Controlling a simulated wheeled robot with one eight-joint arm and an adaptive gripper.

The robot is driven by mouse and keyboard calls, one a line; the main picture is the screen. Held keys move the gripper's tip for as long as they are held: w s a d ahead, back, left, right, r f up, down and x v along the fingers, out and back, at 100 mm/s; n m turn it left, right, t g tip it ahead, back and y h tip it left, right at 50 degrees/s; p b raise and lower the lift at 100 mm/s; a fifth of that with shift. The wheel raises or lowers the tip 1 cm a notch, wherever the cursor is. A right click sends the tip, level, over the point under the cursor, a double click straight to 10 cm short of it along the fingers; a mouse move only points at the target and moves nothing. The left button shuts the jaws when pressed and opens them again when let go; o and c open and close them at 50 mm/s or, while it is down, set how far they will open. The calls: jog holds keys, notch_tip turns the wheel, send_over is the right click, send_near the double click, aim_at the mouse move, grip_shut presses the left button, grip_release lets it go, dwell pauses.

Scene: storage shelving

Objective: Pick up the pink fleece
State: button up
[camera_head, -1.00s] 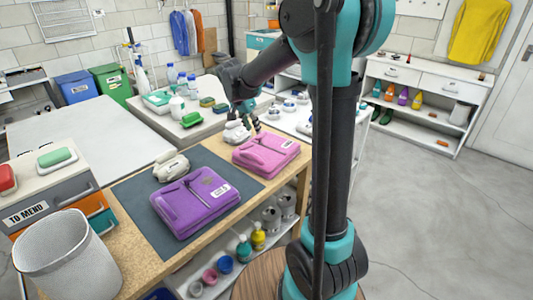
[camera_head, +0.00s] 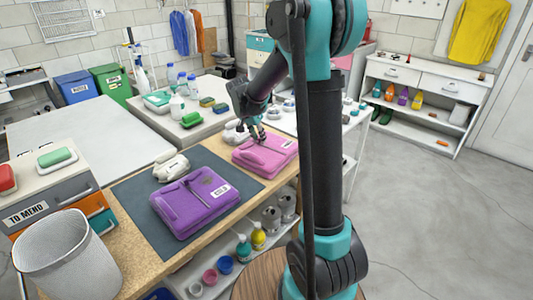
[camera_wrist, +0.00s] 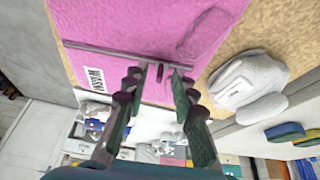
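The pink fleece (camera_head: 265,155) lies folded on the wooden bench, to the right of the dark mat. In the wrist view the pink fleece (camera_wrist: 150,28) fills the upper middle, with a white "WASH" label, a seam and a small dark zip pull. My gripper (camera_head: 258,138) is over the fleece's far edge. In the wrist view my gripper (camera_wrist: 155,75) has its two dark fingers apart, with the fleece edge and zip pull between or just beyond the tips. Whether the tips touch the cloth I cannot tell.
A purple folded fleece (camera_head: 195,200) lies on the dark mat (camera_head: 135,190), with a white bundled item (camera_head: 171,167) behind it. Another white bundle (camera_wrist: 248,85) lies close beside the pink fleece. A wire bin (camera_head: 68,258) stands at the front left.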

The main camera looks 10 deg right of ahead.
grip_shut()
jog(key=shift+r, duration=0.15)
dwell(0.4)
